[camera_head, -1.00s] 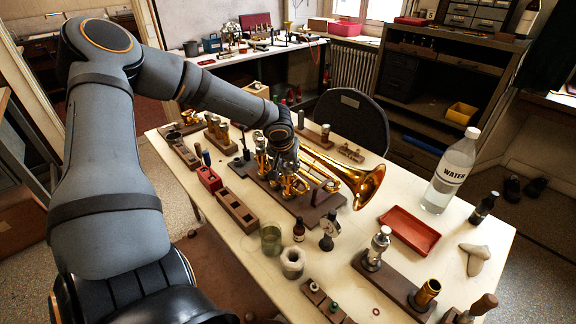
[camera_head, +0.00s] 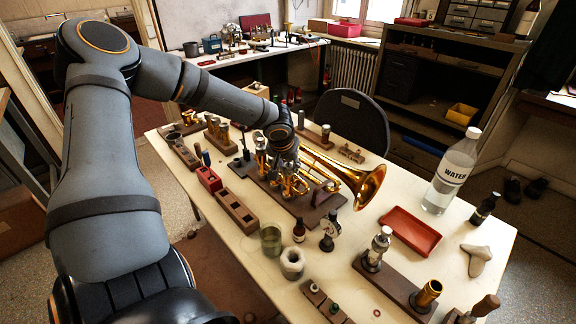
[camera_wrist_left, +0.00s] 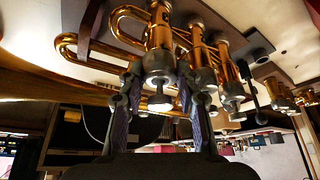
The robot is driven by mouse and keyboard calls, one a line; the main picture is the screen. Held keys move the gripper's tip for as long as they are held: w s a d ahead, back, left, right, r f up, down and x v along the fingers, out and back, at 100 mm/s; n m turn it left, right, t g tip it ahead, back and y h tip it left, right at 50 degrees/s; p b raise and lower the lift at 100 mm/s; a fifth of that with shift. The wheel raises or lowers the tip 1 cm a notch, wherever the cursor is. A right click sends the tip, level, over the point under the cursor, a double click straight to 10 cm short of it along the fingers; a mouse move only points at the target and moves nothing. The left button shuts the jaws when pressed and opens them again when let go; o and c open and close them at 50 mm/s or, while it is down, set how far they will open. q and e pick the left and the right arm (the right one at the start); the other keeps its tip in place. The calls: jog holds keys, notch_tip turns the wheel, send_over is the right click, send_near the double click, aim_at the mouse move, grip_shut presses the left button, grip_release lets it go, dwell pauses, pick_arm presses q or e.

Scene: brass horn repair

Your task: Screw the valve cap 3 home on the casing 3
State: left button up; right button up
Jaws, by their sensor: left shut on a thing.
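The brass horn (camera_head: 345,178) lies on a dark wooden stand on the bench, its bell to the right. In the left wrist view its valve casings stand in a row, and the nearest brass casing (camera_wrist_left: 160,30) points at my gripper. A silvery valve cap (camera_wrist_left: 159,66) with a pale button (camera_wrist_left: 160,103) is at this casing's end. My left gripper (camera_wrist_left: 160,80) is shut on the cap, with one finger on each side. In the head view my left gripper (camera_head: 284,160) is over the horn's valves, and the cap is hidden there. I cannot read the casing numbers. My right gripper is not in view.
Wooden blocks (camera_head: 236,211), a glass jar (camera_head: 271,238) and small bottles stand in front of the horn. A red tray (camera_head: 410,231) and a water bottle (camera_head: 452,172) stand to the right. Bare bench top shows between the horn and the tray.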

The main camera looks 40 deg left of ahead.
pick_arm(q)
jog(key=o, duration=1.2)
jog(key=shift+f, duration=0.1)
jog(key=v, duration=1.2)
